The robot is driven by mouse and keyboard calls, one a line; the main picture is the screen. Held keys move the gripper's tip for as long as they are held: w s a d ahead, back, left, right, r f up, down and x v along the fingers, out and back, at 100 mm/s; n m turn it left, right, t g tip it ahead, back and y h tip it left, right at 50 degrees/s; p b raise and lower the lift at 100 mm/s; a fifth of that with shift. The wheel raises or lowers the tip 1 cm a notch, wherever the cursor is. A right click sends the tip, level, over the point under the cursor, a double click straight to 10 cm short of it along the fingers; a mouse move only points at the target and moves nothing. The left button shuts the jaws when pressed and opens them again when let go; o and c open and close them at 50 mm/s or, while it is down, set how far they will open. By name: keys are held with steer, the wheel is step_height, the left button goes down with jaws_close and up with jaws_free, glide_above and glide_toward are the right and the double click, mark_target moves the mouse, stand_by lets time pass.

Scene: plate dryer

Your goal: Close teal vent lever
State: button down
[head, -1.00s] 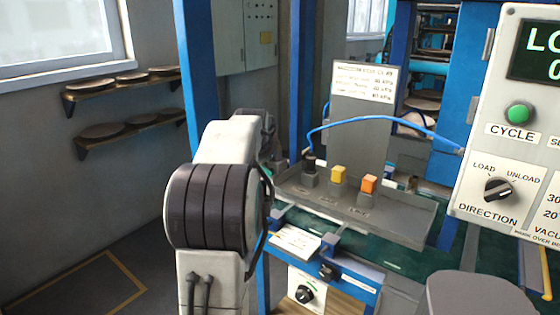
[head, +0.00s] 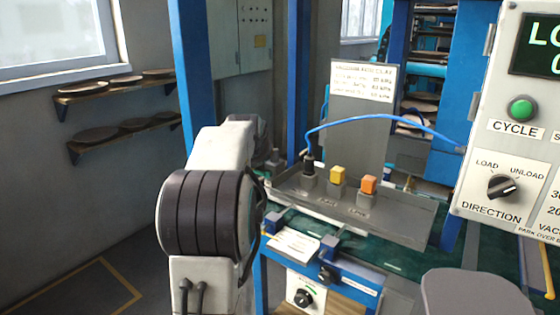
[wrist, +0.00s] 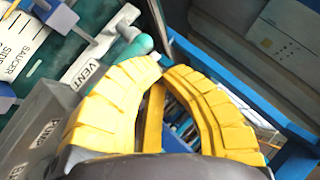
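The teal vent lever (wrist: 136,47) shows in the wrist view as a rounded teal grip beside a pale metal arm. A label reading VENT (wrist: 84,66) lies just left of it. My gripper (wrist: 164,68) has yellow ribbed fingers whose tips come together, with nothing visible held between them. The left fingertip is right beside the lever's teal grip; I cannot tell whether they touch. In the head view my arm blocks the gripper, and I cannot make out the lever there.
A control panel (head: 515,130) stands at the right. A blue post (head: 200,60) rises behind my arm. Shelves (head: 115,88) hang on the left wall.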

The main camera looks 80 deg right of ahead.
stand_by(0.4)
steer(key=shift+r+p, duration=0.75)
steer(key=shift+r, duration=0.05)
steer(key=shift+r, duration=0.1)
